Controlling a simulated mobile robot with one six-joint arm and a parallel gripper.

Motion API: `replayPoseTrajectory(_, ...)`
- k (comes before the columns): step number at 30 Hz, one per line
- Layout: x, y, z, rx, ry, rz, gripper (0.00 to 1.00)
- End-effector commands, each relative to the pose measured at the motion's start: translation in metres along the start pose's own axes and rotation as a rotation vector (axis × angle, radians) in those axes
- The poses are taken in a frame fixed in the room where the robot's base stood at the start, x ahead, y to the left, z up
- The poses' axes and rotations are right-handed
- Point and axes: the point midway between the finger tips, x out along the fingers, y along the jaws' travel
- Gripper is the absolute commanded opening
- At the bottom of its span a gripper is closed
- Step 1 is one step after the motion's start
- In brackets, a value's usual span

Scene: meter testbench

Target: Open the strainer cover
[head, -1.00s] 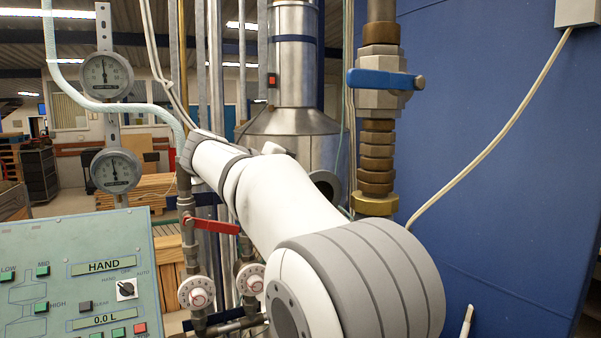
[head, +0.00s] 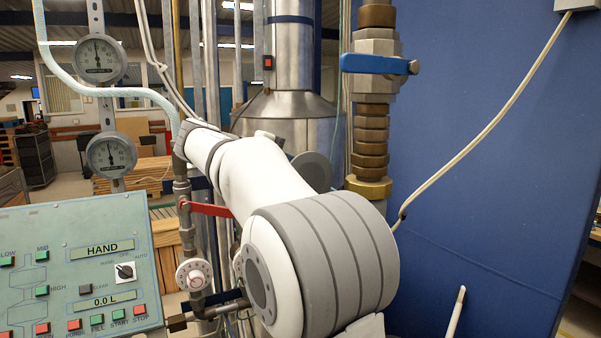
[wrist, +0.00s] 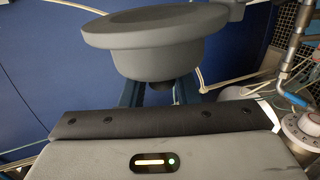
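In the wrist view a grey, round, bowl-like body with a wide rim (wrist: 155,35) fills the top, beyond my gripper housing. A short grey arm joins it at the upper right. It looks like part of the strainer, but I cannot tell cover from body. My gripper housing (wrist: 155,128) crosses the lower half, with a black strip and a lit indicator. In the head view a grey round disc (head: 312,171) shows between my arm and the brass pipe fitting; my arm hides my gripper.
A blue-handled valve (head: 378,64) stands on the vertical pipe at the right, beside a blue wall (head: 490,180). A red-handled valve (head: 208,209), two gauges (head: 99,59) and the green control panel (head: 75,265) stand at the left. A pale cable (head: 480,135) hangs along the wall.

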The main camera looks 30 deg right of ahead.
Motion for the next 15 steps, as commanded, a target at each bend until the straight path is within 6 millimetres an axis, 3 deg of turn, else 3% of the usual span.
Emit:
replayPoseTrajectory(5,0.0005,-0.0002,0.0002,0.000,-0.001,-0.001,0.42)
replayPoseTrajectory(15,-0.0087,-0.0019,-0.0007,0.000,0.001,-0.001,0.42)
